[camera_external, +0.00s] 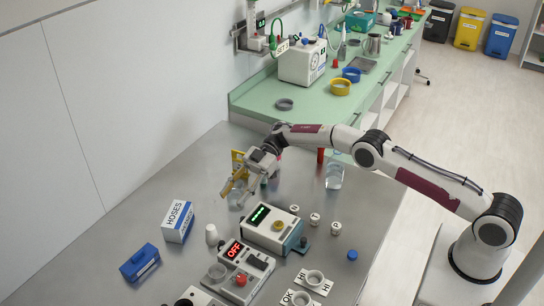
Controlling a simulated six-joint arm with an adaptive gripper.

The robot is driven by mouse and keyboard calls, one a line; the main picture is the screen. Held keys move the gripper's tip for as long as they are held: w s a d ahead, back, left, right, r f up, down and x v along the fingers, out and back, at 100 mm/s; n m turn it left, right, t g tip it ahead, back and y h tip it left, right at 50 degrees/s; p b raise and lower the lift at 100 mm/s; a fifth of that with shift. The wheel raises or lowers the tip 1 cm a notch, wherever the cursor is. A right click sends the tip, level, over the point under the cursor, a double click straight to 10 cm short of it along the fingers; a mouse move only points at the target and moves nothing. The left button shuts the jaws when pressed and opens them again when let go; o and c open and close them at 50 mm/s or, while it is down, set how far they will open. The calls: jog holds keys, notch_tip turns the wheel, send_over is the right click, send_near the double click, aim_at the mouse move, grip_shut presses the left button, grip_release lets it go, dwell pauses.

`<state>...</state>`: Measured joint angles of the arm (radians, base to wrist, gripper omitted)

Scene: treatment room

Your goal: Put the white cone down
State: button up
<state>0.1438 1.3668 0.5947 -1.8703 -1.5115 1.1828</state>
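A small white tapered piece, which looks like the white cone (211,235), stands upright on the grey metal table (120,233), between the HOSES box and the device with the red OFF display. My gripper (238,197) points down and to the left, above and behind this piece and apart from it. Its fingers are small and overlap yellow and clear things, so I cannot tell whether they are open or hold anything.
The HOSES box (177,221) and a blue box (140,262) are at left. The OFF device (240,274) and a green-display device (271,230) stand in front. A clear beaker (334,177) and several small white jars are to the right. The table's far left is clear.

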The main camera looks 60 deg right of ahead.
jog(key=shift+d+r, duration=0.15)
jog(key=shift+d, duration=0.35)
jog(key=shift+r, duration=0.1)
dwell(0.4)
